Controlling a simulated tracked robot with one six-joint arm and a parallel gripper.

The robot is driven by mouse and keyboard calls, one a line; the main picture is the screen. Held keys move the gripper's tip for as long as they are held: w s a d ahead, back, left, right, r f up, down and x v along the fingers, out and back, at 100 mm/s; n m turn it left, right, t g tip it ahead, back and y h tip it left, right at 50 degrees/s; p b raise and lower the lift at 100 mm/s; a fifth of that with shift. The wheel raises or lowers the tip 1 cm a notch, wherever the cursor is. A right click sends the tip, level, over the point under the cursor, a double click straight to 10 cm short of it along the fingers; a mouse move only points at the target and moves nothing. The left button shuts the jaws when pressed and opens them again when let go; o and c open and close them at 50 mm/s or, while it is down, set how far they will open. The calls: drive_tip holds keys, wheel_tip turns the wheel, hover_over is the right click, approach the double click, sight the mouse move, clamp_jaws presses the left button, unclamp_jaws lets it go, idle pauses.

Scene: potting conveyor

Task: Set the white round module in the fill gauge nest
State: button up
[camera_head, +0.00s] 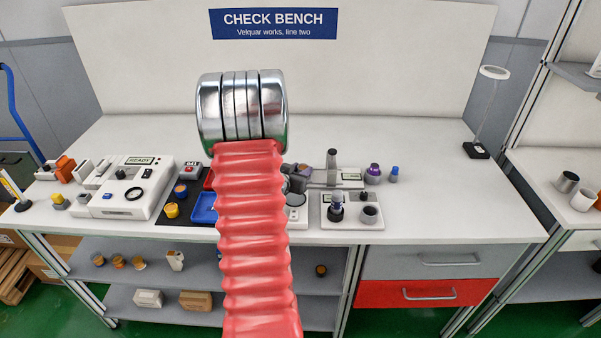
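My arm rises through the middle of the picture and hides part of the bench. A small dark shape (297,180) beside its right edge may be part of my gripper, but its fingers are not clear, and I cannot tell whether they hold anything. I cannot tell whether this unit is the fill gauge.
A white unit reading READY (132,188) stands at left. A blue tray (204,208) is partly behind my arm. A purple-topped piece (373,173) and a blue-capped piece (394,174) stand at the back. A lamp (478,150) stands far right. The bench's right side is clear.

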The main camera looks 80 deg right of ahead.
drive_tip(key=shift+a+f, duration=0.2)
drive_tip(key=shift+a, duration=0.15)
drive_tip(key=v, duration=1.1)
drive_tip(key=shift+a+r, duration=0.25)
drive_tip(key=shift+r, duration=0.3)
drive_tip(key=shift+w, duration=0.1)
